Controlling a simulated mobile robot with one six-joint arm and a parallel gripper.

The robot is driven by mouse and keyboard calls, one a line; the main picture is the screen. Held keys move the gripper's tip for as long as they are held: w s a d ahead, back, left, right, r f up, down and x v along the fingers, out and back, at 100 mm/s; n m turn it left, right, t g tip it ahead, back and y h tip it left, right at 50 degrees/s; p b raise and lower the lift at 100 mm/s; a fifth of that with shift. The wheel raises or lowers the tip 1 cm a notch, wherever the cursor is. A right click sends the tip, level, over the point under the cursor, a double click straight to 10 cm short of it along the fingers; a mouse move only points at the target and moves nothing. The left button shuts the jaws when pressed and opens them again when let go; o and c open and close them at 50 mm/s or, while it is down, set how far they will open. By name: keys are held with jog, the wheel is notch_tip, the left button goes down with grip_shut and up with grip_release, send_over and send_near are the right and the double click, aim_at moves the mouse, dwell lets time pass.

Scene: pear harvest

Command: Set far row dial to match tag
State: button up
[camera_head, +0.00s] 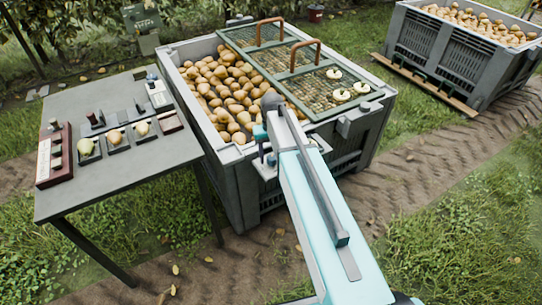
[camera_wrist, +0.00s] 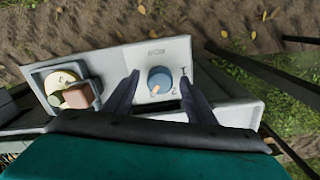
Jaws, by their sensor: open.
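In the wrist view a round blue-grey dial (camera_wrist: 161,80) sits on a pale panel (camera_wrist: 110,65) with small dark markings. An orange-cream mark shows on the dial's lower edge; the numerals around it are hard to read. My gripper (camera_wrist: 160,76) is open, with one dark finger on each side of the dial. I cannot tell whether the fingers touch it. In the head view the panel (camera_head: 266,172) hangs at the near side of the pear bin, partly hidden by my arm. A green sign (camera_head: 142,18) with pale markings stands at the back; its writing is too small to read.
A pear bin (camera_head: 245,195) carries a green-framed rack (camera_head: 290,70) with pale round slices. A grey table (camera_head: 100,195) with small trays stands left. A second full bin (camera_head: 440,55) stands back right.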

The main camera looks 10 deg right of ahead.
jog(key=shift+c, duration=0.4)
jog(key=c, duration=1)
jog(key=shift+o, duration=0.2)
jog(key=shift+r, duration=0.1)
jog(key=shift+n+p, duration=0.6)
jog(key=shift+n, duration=0.1)
jog(key=shift+n+p, duration=0.3)
jog(key=shift+n, duration=0.4)
jog(key=o, duration=1)
